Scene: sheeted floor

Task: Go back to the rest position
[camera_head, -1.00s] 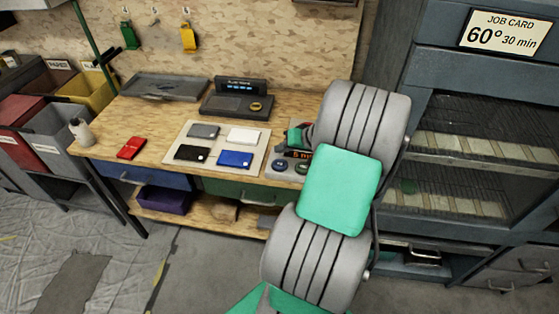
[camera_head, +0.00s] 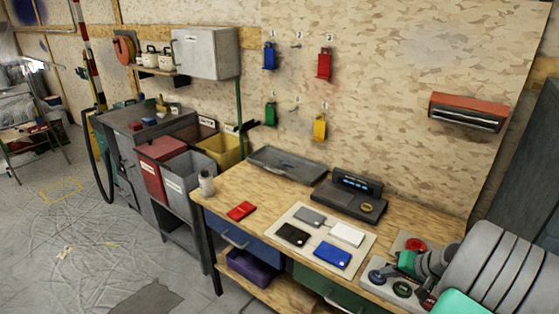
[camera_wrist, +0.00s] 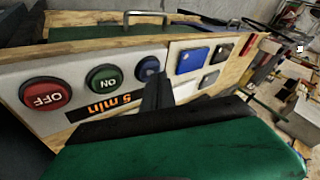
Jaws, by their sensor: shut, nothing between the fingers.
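My gripper (camera_head: 394,258) is at the right end of the workbench, over the button panel (camera_head: 381,289). In the wrist view its dark fingers (camera_wrist: 156,82) are together with nothing between them. They point at the panel's edge near a blue button (camera_wrist: 148,68); whether they touch it I cannot tell. The panel also carries a red OFF button (camera_wrist: 45,94), a green ON button (camera_wrist: 104,78) and a display reading 5 min (camera_wrist: 104,104). My grey arm fills the lower right of the head view and hides part of the bench.
The workbench (camera_head: 235,186) holds a pale mat (camera_head: 318,232) with several coloured cases, a red case (camera_head: 241,210), a white bottle (camera_head: 206,183), a grey tray (camera_head: 287,165) and a dark device (camera_head: 349,194). Bins (camera_head: 188,175) stand left. Open floor lies at far left.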

